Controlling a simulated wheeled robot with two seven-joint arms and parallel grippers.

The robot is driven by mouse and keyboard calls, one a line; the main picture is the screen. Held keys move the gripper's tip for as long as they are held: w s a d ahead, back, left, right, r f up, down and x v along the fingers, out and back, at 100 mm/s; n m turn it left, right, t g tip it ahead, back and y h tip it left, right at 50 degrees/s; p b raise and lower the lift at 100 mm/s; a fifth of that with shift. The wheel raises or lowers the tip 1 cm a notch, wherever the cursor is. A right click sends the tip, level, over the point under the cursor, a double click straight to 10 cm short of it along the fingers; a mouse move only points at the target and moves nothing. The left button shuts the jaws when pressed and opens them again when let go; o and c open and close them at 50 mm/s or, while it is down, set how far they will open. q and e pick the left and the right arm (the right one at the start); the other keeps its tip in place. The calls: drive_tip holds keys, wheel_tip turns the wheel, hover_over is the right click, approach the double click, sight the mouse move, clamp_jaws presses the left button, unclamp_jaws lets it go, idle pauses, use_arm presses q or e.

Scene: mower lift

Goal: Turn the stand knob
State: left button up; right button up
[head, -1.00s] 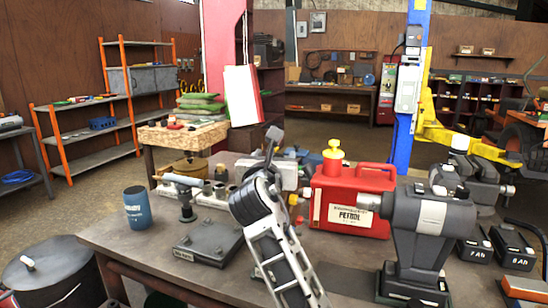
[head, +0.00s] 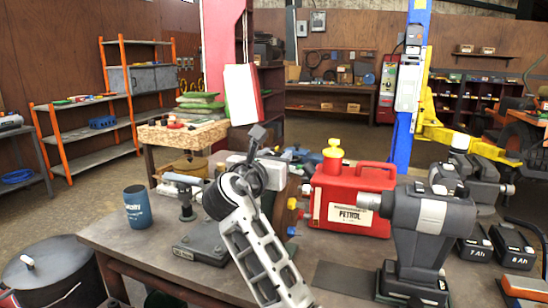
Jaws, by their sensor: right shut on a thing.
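My left gripper is not in view.
A red petrol can (head: 375,180) with a yellow cap stands right of my arm. A grey machine (head: 430,225) stands at the right front. A blue cup (head: 138,208) stands at the left. Bare bench (head: 150,245) shows at the left front.

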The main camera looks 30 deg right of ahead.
drive_tip(key=m+g+h, duration=0.1)
drive_tip(key=m+g, duration=0.1)
drive_tip(key=g, duration=0.1)
drive_tip(key=m+g+h, duration=0.2)
drive_tip(key=g, duration=0.1)
drive_tip(key=shift+a+m+h, duration=0.1)
drive_tip(key=shift+m+h, duration=0.2)
drive_tip(key=shift+m+g+h, duration=0.4)
drive_tip(key=shift+m+g, duration=1.2)
drive_tip(key=shift+g, duration=1)
drive_tip(key=shift+m+g, duration=0.5)
drive_tip(key=shift+g, duration=0.3)
drive_tip(key=shift+f, duration=0.1)
drive_tip(key=o, duration=1)
drive_tip(key=shift+c, duration=0.2)
